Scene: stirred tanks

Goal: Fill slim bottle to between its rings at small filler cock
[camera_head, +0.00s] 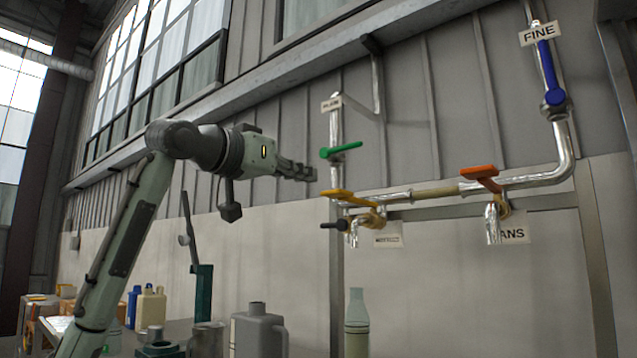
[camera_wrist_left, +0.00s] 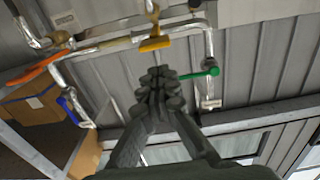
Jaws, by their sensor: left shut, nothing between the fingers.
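The slim bottle (camera_head: 357,310) is pale green and stands upright, directly below the small filler cock in the head view. Its lower part is cut off by the frame, and its rings and fill level cannot be read clearly. The small filler cock (camera_head: 354,238) has a short black handle (camera_head: 334,225) and a downward spout. My left gripper (camera_head: 314,173) is shut and empty, up by the left pipe, near the green lever (camera_head: 340,150) and above the yellow lever (camera_head: 350,198). In the left wrist view its fingers (camera_wrist_left: 157,76) lie between the yellow lever (camera_wrist_left: 155,43) and the green lever (camera_wrist_left: 210,71).
An orange lever (camera_head: 480,172) and a blue lever (camera_head: 547,70) sit on the pipework at right. A grey jug (camera_head: 258,335), a green stand (camera_head: 202,295) and yellow and blue containers (camera_head: 150,306) stand low at left. The wall right of the bottle is clear.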

